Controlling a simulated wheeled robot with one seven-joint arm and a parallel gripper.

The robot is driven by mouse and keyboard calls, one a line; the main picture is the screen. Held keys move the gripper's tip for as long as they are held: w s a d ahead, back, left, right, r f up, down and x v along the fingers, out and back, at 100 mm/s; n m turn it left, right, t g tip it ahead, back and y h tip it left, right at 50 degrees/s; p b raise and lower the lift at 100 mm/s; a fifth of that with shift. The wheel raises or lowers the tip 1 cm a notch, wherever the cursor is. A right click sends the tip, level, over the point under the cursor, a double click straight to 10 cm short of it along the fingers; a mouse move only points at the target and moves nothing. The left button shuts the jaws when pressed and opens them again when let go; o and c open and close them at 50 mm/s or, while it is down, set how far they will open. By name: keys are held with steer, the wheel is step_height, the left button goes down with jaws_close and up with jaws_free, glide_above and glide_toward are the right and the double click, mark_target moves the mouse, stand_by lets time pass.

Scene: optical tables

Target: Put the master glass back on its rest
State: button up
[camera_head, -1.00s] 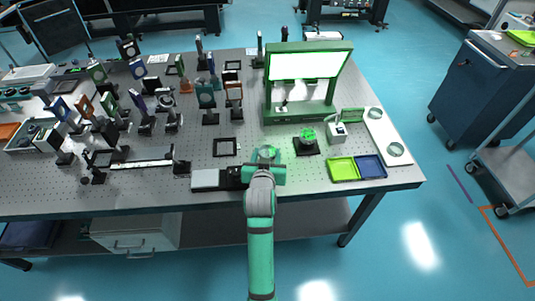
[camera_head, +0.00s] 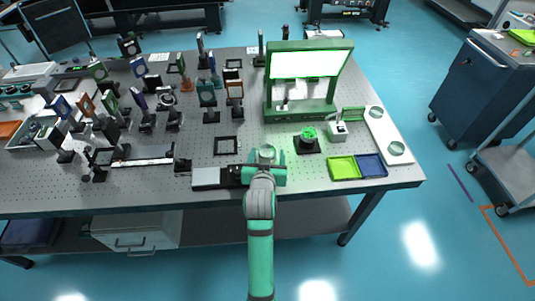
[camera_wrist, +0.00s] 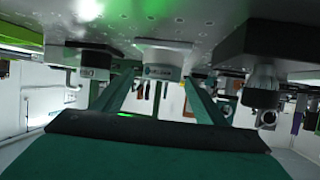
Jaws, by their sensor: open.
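My gripper (camera_head: 267,157) is open at the front edge of the perforated table. A pale round disc (camera_head: 267,152), perhaps the master glass, shows between its fingertips in the head view. I cannot tell whether the fingers touch it or what lies under it. In the wrist view, the two green fingers (camera_wrist: 160,88) are spread apart, and no disc can be made out clearly between them. Two more round glass discs, a far one (camera_head: 376,112) and a near one (camera_head: 396,148), lie on a white tray (camera_head: 385,132) at the right.
A black stand (camera_head: 307,147) with a green-lit round top is right of my gripper. A grey-and-black block (camera_head: 207,178) lies close on its left. Yellow-green (camera_head: 343,169) and blue (camera_head: 371,166) trays sit at the right. A green-framed light panel (camera_head: 301,114) stands behind.

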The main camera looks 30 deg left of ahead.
steer(key=v, duration=1.1)
steer(key=s+d+f+m+t+h, duration=0.2)
steer(key=s+d+f+m+h, duration=0.1)
steer(key=s+d+f, duration=0.85)
steer(key=s+d+r+h, duration=0.1)
steer(key=s+d, duration=0.5)
steer(key=s, duration=0.3)
steer(key=s+d+r+m+h, duration=0.1)
steer(key=s+d+r, duration=0.1)
steer(key=s+d, duration=0.3)
steer(key=s, duration=0.4)
steer(key=shift+s+d+m+t, duration=0.3)
steer(key=shift+d+t, duration=0.1)
